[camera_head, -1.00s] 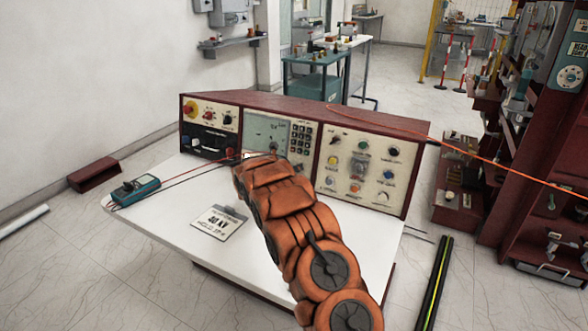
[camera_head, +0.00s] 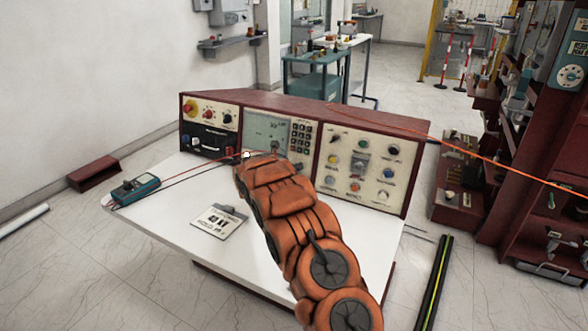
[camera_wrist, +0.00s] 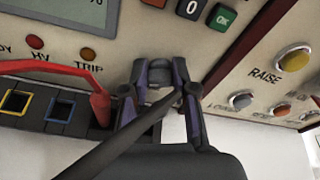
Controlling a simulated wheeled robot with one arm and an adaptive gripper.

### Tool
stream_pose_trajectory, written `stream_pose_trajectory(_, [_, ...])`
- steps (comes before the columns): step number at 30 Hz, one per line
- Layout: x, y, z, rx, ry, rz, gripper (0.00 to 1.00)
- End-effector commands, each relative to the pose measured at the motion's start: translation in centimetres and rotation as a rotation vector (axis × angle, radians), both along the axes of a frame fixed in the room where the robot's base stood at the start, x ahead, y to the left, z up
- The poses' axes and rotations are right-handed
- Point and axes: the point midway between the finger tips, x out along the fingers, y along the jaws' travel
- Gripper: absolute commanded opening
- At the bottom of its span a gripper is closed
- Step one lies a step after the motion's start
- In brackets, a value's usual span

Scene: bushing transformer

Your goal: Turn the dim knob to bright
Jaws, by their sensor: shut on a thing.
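In the wrist view my gripper (camera_wrist: 160,85) is shut on a small grey knob (camera_wrist: 161,70) at the lower part of the console face. Its dark fingers stand on both sides of the knob. No label or pointer on the knob is readable, so I cannot tell its setting. In the head view my orange arm reaches over the table to the console (camera_head: 310,108) and hides the gripper and the knob.
A red curved handle or lead (camera_wrist: 85,85) is close left of the gripper. A yellow RAISE button (camera_wrist: 294,60) is to the right. A multimeter (camera_head: 136,188) and a sign card (camera_head: 219,221) lie on the white table (camera_head: 170,240). An orange cable (camera_head: 500,163) crosses at the right.

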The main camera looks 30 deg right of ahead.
Motion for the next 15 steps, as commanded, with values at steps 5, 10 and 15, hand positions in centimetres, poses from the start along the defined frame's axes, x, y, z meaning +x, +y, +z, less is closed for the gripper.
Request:
stream_pose_trajectory(5, [-0.03, -0.04, -0.19, 0.024, -0.041, -0.011, 0.0])
stream_pose_trajectory(10, [-0.13, -0.13, -0.43, 0.073, -0.123, -0.035, 0.0])
stream_pose_trajectory(15, [-0.27, -0.27, -0.55, 0.143, -0.244, -0.07, 0.0])
